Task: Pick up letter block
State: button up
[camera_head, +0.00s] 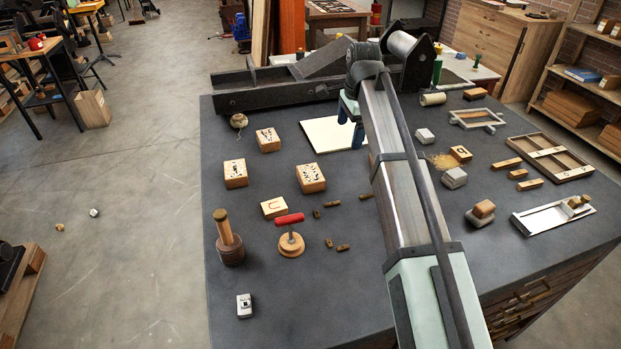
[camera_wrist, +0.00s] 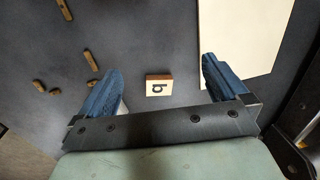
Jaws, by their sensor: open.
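A small letter block (camera_wrist: 158,85) with a pale top and a dark letter like a "b" or "q" lies on the dark table in the wrist view. My gripper (camera_wrist: 159,70) is open, with one blue finger on each side of the block and clear gaps between. The block appears untouched. In the head view, my gripper (camera_head: 350,123) shows partly, with blue fingers by the white sheet (camera_head: 325,132). I cannot make out this block there; my arm hides part of the table.
Several carved blocks (camera_head: 311,178), a red-handled stamp (camera_head: 290,240) and small wooden pegs (camera_head: 332,203) stand left of my arm. The white sheet (camera_wrist: 240,35) lies right of the block in the wrist view. Grey blocks (camera_head: 454,178) and a wooden frame (camera_head: 548,160) are to the right.

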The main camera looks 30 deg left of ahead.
notch_tip(320, 180, up, 2)
jog(key=g+h, duration=0.1)
send_over(310, 173)
notch_tip(310, 173, down, 14)
jog(key=shift+r, duration=0.1)
dwell(0.4)
jog(key=shift+c, duration=0.4)
jog(key=c, duration=0.7)
jog(key=shift+o, duration=0.2)
